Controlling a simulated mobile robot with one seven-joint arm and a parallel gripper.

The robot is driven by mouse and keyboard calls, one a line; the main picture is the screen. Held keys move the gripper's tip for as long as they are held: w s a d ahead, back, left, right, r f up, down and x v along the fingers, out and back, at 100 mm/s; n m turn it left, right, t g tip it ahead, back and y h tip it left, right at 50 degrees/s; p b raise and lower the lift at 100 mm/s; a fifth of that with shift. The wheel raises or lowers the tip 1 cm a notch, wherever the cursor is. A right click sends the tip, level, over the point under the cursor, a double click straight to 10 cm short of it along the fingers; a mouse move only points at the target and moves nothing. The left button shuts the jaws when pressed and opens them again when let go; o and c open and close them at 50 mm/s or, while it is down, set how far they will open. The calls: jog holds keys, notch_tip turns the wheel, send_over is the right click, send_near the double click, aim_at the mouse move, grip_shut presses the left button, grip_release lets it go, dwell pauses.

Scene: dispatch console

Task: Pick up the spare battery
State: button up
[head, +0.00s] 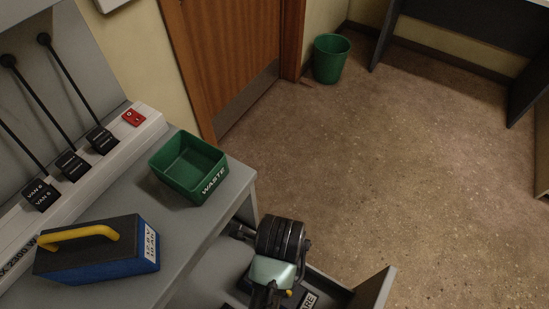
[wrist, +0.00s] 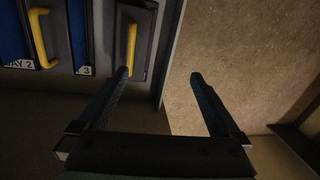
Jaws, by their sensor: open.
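In the wrist view, a dark block with a yellow handle (wrist: 131,48) sits in the rightmost slot of a row; it may be the spare battery, but its label is cut off. My gripper (wrist: 159,75) is open and empty. Its left finger is just below that handle and its right finger is over the floor. In the head view my arm hides most of this place; a label ending in "ARE" (head: 309,300) shows beside it. Another battery (head: 98,249), blue and black with a yellow handle, lies on the grey counter (head: 185,262).
In the wrist view, more blue and black batteries with yellow handles (wrist: 43,40) stand to the left, by labels reading "2" and "3". A green waste box (head: 189,166) is on the counter. A grey panel (head: 372,290) stands right of my arm.

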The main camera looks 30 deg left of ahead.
jog(key=shift+m+g, duration=0.6)
jog(key=shift+g, duration=0.2)
jog(key=s+f, duration=0.3)
jog(key=shift+s+f, duration=0.1)
jog(key=shift+s, duration=0.3)
notch_tip(320, 180, down, 7)
jog(key=shift+s+r+b, duration=0.15)
jog(key=shift+b, duration=0.8)
notch_tip(320, 180, down, 6)
jog(key=shift+r+b, duration=0.15)
jog(key=shift+b, duration=0.5)
grip_shut()
jog(key=shift+w+r, duration=0.15)
jog(key=shift+w, duration=0.05)
